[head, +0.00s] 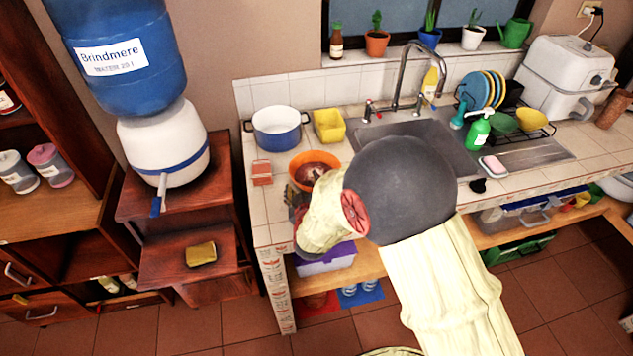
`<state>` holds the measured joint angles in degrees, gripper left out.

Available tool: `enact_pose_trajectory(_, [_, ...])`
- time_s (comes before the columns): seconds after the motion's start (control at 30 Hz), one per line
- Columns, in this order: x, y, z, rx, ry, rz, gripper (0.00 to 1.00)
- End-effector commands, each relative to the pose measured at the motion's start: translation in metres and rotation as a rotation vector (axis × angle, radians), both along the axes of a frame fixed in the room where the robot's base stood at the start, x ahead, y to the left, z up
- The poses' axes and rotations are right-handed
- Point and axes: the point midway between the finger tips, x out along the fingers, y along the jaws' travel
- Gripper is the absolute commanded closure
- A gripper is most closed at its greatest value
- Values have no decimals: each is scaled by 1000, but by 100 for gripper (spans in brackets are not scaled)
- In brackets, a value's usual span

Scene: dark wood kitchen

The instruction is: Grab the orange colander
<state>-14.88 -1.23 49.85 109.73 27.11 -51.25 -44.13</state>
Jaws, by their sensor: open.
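The orange colander (298,179) sits on the tiled counter, left of the sink, in the head view. Something dark red and pale shows inside it; I cannot tell what. My arm, in a pale yellow sleeve with a large grey joint, reaches over the counter's front edge. Its sleeved part is just in front of the colander and covers part of its right and near side. My gripper's fingers cannot be made out; the arm hides that area. I cannot tell whether anything touches the colander.
A blue-and-white pot (277,134) and a yellow container (329,127) stand behind the colander. An orange-brown block (262,173) is to its left. The sink's tall faucet (402,75) rises to the right. A water dispenser (165,145) stands at the left.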

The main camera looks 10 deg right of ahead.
Motion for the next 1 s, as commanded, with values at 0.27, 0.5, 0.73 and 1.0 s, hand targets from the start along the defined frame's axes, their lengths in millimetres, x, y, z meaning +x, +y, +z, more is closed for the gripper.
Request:
enact_pose_trajectory(0.27, [33,-6,-13,1,-1,-1,41])
enact_pose_trajectory(0.5, [36,-6,-12,1,-1,0,41])
enact_pose_trajectory(0.73, [36,-6,-12,1,0,0,52])
enact_pose_trajectory(1.0, [35,-6,-12,1,0,0,67])
